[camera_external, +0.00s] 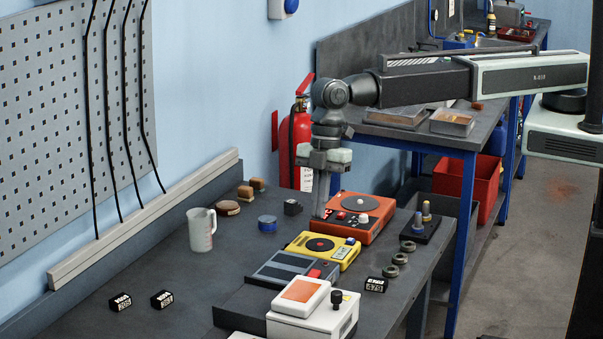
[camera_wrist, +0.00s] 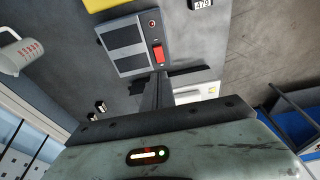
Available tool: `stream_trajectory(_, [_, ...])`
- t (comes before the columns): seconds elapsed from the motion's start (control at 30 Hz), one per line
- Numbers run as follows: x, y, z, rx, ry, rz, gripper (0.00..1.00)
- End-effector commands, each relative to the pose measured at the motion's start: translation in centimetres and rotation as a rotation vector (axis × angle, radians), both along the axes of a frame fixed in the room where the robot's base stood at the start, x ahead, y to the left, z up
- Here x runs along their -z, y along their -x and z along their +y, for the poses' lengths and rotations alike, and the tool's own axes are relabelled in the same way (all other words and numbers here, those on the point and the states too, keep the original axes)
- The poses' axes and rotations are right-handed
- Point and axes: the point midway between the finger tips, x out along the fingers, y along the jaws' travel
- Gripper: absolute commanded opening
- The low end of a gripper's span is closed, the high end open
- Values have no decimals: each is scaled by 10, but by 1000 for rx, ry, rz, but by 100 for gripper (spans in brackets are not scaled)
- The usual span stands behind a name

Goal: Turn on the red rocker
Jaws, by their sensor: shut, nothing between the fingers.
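The red rocker (camera_external: 315,273) is on the right end of a grey box (camera_external: 283,268). In the wrist view the red rocker (camera_wrist: 158,54) shows clearly on the top of the grey box (camera_wrist: 125,46), beside a small round orange-ringed part. Which way it is tilted is too small to tell. My gripper (camera_external: 319,215) points down with its fingers together and empty. In the external view its tips appear against the left edge of the orange box. In the wrist view my gripper (camera_wrist: 159,74) has its tips just below the rocker, with no contact visible.
A yellow box (camera_external: 322,248) and an orange box (camera_external: 357,215) stand behind the grey box. A white box (camera_external: 312,310) with a black knob is in front. A mug (camera_external: 201,230) stands to the left. Open bench lies between the mug and the grey box.

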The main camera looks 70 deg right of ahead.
Motion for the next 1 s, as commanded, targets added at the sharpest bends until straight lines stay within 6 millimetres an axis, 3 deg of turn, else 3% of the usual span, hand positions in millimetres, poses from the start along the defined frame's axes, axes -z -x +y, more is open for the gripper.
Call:
stream_trajectory(0.03, [16, 0, 2, 0, 0, 0, 0])
stream_trajectory(0.43, [97, 0, 21, -1, 0, 0, 0])
stream_trajectory(0.53, [114, 0, 16, 0, 0, 0, 0])
stream_trajectory(0.67, [124, 0, 14, 0, 0, 0, 0])
stream_trajectory(1.0, [122, 0, 13, 0, -1, 0, 0])
